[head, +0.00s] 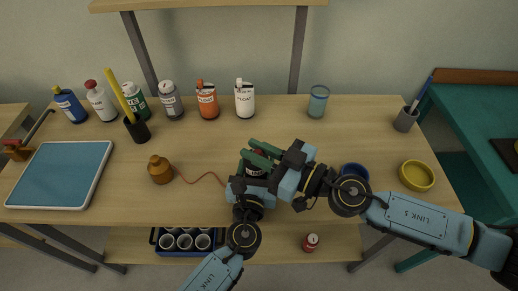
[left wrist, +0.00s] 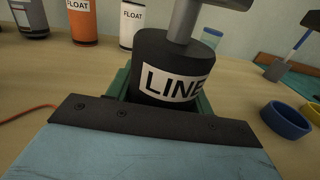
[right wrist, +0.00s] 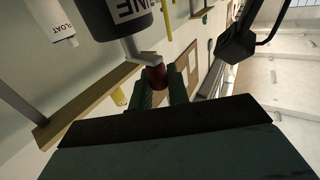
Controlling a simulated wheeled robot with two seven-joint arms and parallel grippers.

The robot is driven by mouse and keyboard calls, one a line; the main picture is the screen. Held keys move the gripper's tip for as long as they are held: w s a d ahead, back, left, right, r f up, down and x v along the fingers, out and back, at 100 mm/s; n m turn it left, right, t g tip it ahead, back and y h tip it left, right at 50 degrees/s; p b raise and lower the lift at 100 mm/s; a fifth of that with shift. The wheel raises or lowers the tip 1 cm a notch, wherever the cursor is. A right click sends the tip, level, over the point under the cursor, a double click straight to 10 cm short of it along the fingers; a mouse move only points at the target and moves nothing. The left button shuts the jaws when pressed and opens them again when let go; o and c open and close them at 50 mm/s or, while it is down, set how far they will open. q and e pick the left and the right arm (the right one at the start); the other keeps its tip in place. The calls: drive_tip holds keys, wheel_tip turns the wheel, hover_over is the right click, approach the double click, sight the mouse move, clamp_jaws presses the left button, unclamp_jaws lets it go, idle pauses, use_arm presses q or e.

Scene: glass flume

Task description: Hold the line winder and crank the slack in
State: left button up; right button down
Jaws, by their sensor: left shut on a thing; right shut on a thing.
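The line winder, a black drum with a white LINE label (left wrist: 165,70), stands roughly upright between the green fingers of my left gripper (left wrist: 160,98), which is shut on it. In the head view the winder (head: 256,170) is mostly hidden by my grippers. A grey crank (left wrist: 185,20) rises from its top. My right gripper (right wrist: 161,92) is shut on the crank's dark red knob (right wrist: 156,77), beside the drum. In the head view my right gripper (head: 264,151) is just above the winder.
Several bottles, including an orange FLOAT one (head: 207,103), line the back of the table. A blue bowl (head: 354,172) and a yellow bowl (head: 416,176) are at right. A blue-topped tray (head: 62,172) lies at left.

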drive_tip(key=m+t+h, duration=0.2)
drive_tip(key=a+m+t+h, duration=0.1)
drive_tip(key=m+t+h, duration=0.1)
drive_tip(key=t, duration=0.1)
drive_tip(key=shift+s+a+r+h, duration=0.1)
drive_tip(key=shift+r+h, duration=0.05)
drive_tip(key=shift+h, duration=0.25)
drive_tip(key=shift+m, duration=0.3)
drive_tip(key=c, duration=1.4)
unclamp_jaws()
drive_tip(key=v, duration=1.2)
